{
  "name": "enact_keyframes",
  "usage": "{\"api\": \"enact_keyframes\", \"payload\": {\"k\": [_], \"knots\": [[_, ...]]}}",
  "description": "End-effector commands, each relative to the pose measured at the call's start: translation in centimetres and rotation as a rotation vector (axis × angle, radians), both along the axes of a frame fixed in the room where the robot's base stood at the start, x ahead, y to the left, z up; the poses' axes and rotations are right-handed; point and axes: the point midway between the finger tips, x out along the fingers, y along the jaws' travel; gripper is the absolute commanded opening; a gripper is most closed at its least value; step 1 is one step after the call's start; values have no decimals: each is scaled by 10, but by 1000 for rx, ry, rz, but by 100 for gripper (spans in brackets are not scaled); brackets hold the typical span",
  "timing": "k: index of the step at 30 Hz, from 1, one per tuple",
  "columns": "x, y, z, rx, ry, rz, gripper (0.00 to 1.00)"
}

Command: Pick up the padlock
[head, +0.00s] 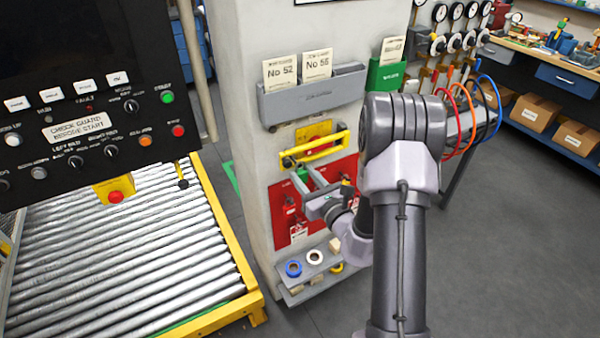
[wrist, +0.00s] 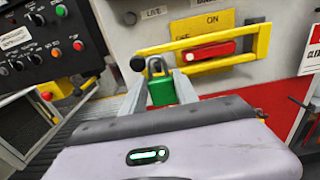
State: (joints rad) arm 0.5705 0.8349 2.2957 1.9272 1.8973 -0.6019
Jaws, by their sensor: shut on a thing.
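A green padlock (wrist: 161,91) with a grey shackle is between the two fingers of my gripper (wrist: 160,86) in the wrist view. The fingers are shut on its green body, with the shackle pointing up and away from me. In the head view my gripper (head: 303,175) is in front of the red board, just below the yellow frame, and the green padlock (head: 303,176) shows small between the fingers. I cannot tell whether the padlock still touches anything behind it.
A yellow frame (head: 322,150) with a red handle (wrist: 209,51) and a black knob (wrist: 137,63) is close behind the padlock. A red board (head: 282,196) with tags hangs below. A small shelf (head: 318,262) holds tape rolls. The control panel (head: 75,100) and roller conveyor (head: 120,260) are left.

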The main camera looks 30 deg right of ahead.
Motion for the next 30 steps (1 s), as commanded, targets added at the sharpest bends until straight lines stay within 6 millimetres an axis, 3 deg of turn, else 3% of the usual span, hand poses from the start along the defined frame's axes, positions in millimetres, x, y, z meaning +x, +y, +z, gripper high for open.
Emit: {"api": "enact_keyframes", "payload": {"k": [9,12,15,21,30], "knots": [[-104,-6,-2,5,2,-10,0],[-125,-6,9,7,5,-6,0],[-142,-7,6,6,3,-7,0],[-157,-6,1,1,-1,-3,0],[-157,-6,-1,-1,-1,-1,0]]}}
